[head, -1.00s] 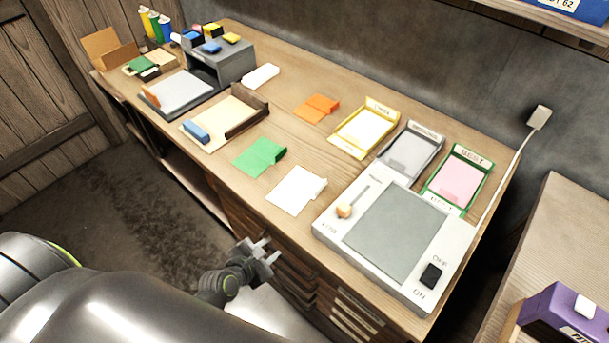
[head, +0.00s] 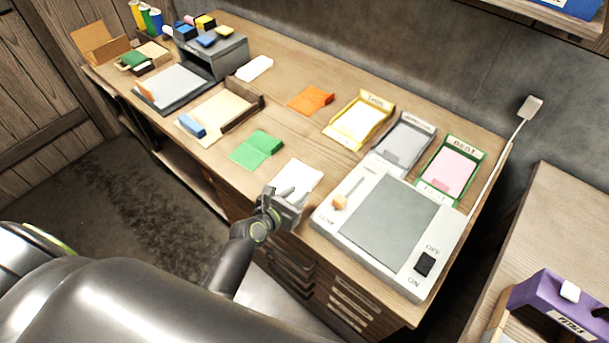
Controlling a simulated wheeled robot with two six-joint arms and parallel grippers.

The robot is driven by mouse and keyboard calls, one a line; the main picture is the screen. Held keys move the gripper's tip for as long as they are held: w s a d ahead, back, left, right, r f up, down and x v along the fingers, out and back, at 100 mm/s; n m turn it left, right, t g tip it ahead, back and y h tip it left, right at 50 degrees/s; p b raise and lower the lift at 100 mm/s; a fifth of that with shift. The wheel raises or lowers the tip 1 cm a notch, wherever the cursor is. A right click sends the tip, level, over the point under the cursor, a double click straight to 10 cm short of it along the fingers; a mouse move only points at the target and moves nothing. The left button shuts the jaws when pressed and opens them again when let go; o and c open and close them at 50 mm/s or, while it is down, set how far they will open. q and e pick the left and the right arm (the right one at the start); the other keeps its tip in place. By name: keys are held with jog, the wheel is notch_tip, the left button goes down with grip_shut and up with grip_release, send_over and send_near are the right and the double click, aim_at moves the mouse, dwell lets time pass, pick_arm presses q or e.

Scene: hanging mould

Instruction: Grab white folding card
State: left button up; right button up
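The white folding card (head: 302,174) lies on the wooden workbench, left of the grey-topped device and right of the green card. My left gripper (head: 284,196) is at the card's near edge, by the bench's front edge. Its fingers look apart, and they cover the near part of the card. I cannot tell whether they touch the card or whether any of it is between them. My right gripper is not in view.
A green card (head: 257,149) and an orange card (head: 311,99) lie nearby. The device (head: 390,222) with a slider and switch stands close on the right. Yellow (head: 359,119), grey (head: 404,143) and green-framed (head: 451,171) trays stand behind it.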

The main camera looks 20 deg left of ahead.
aim_at(311, 184)
pick_arm(q)
jog(key=shift+d+r+x, duration=0.15)
jog(key=shift+x, duration=1.55)
jog(key=shift+d+r+x, duration=0.1)
jog(key=shift+d+x, duration=0.05)
jog(key=shift+x, duration=1.5)
grip_shut()
